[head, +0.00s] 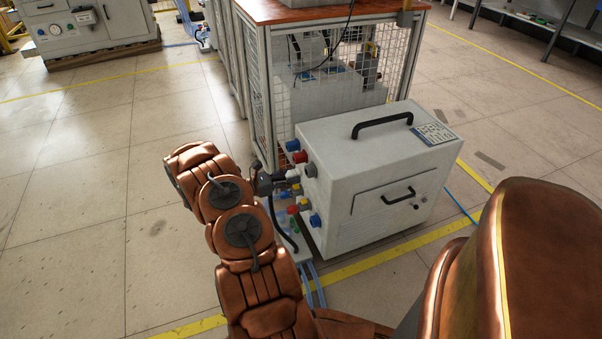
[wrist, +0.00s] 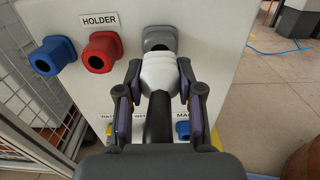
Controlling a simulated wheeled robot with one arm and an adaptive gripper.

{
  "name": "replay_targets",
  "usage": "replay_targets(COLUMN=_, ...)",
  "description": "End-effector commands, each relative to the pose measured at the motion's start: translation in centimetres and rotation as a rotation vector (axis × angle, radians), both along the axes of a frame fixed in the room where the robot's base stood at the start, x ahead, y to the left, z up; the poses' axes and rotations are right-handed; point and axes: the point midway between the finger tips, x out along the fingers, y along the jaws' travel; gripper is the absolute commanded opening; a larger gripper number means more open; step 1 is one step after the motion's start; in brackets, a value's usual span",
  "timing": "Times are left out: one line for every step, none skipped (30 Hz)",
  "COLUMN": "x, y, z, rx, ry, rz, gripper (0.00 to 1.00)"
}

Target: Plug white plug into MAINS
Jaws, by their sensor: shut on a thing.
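The white plug (wrist: 158,74) with its thick black cable (wrist: 158,118) sits between the two fingers of my gripper (wrist: 159,92). Its front end is at a grey socket (wrist: 160,38) in the holder row; I cannot tell how far it is seated in that socket. A label starting "MA" (wrist: 182,114) shows lower right, partly covered, with a blue socket (wrist: 183,131) below it. In the head view my gripper (head: 276,183) is at the side panel of the white machine (head: 370,165), and the plug is hard to make out.
Blue (wrist: 52,56) and red (wrist: 100,52) connectors sit left of the grey socket near the HOLDER label (wrist: 98,20). A mesh cage (head: 270,95) stands close behind the machine. Cables and hoses (head: 312,285) lie on the floor beside it. Open floor (head: 90,200) lies to the left.

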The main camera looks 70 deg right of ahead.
Motion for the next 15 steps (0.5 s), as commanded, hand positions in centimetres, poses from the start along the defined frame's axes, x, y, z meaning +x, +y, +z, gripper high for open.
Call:
replay_targets(x=0.2, y=0.1, z=0.0, rx=0.0, ry=0.0, rz=0.001, gripper=0.0)
replay_targets(x=0.2, y=0.2, z=0.0, rx=0.0, ry=0.0, rz=0.001, gripper=0.0)
replay_targets(x=0.3, y=0.3, z=0.0, rx=0.0, ry=0.0, rz=0.0, gripper=0.0)
replay_targets(x=0.4, y=0.3, z=0.0, rx=0.0, ry=0.0, rz=0.0, gripper=0.0)
replay_targets(x=0.4, y=0.4, z=0.0, rx=0.0, ry=0.0, rz=0.0, gripper=0.0)
replay_targets(x=0.5, y=0.5, z=0.0, rx=0.0, ry=0.0, rz=0.0, gripper=0.0)
replay_targets(x=0.6, y=0.6, z=0.0, rx=0.001, ry=-0.001, rz=0.0, gripper=0.0)
replay_targets(x=0.7, y=0.6, z=0.0, rx=0.001, ry=-0.001, rz=0.0, gripper=0.0)
replay_targets(x=0.8, y=0.7, z=0.0, rx=0.001, ry=-0.001, rz=-0.001, gripper=0.0)
replay_targets(x=0.8, y=0.8, z=0.0, rx=0.001, ry=-0.001, rz=0.0, gripper=0.0)
replay_targets(x=0.9, y=0.8, z=0.0, rx=0.001, ry=-0.001, rz=0.0, gripper=0.0)
replay_targets(x=1.0, y=0.9, z=0.0, rx=0.001, ry=-0.001, rz=0.0, gripper=0.0)
replay_targets(x=1.1, y=1.0, z=0.0, rx=0.001, ry=-0.001, rz=0.0, gripper=0.0)
replay_targets(x=1.2, y=1.0, z=0.0, rx=0.001, ry=-0.001, rz=0.0, gripper=0.0)
replay_targets(x=1.3, y=1.1, z=0.0, rx=0.001, ry=-0.001, rz=0.001, gripper=0.0)
